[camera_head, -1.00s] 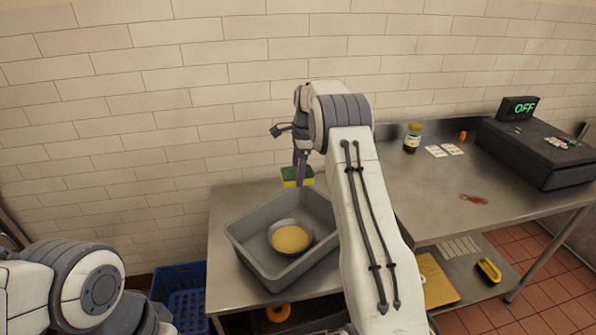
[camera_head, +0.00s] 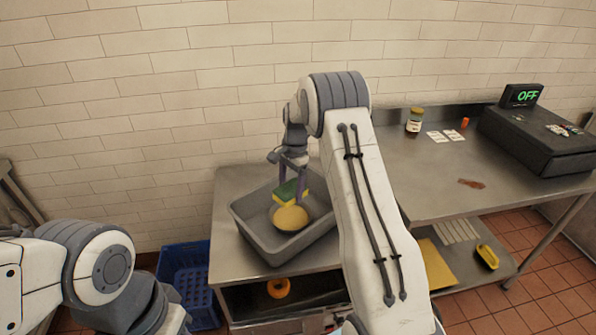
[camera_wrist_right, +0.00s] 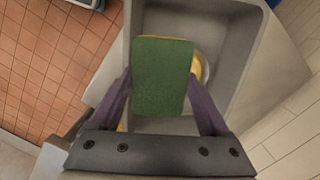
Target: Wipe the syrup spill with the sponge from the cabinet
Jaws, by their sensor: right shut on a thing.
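The sponge (camera_head: 288,191), green on top with yellow below, is held between the purple fingers of my right gripper (camera_head: 293,183). In the right wrist view the sponge (camera_wrist_right: 162,75) shows its green face, with one finger of the gripper (camera_wrist_right: 160,80) on each side. It is over the grey tub (camera_head: 262,244), close above the bowl of yellow liquid (camera_head: 290,219); whether it touches the liquid cannot be told. The brown syrup spill (camera_head: 471,184) lies on the steel counter to the right. Only links of my left arm show at lower left.
A jar (camera_head: 414,121), white cards (camera_head: 438,137) and an orange item (camera_head: 464,123) stand or lie toward the counter's back. A blue crate (camera_head: 187,282) is below left.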

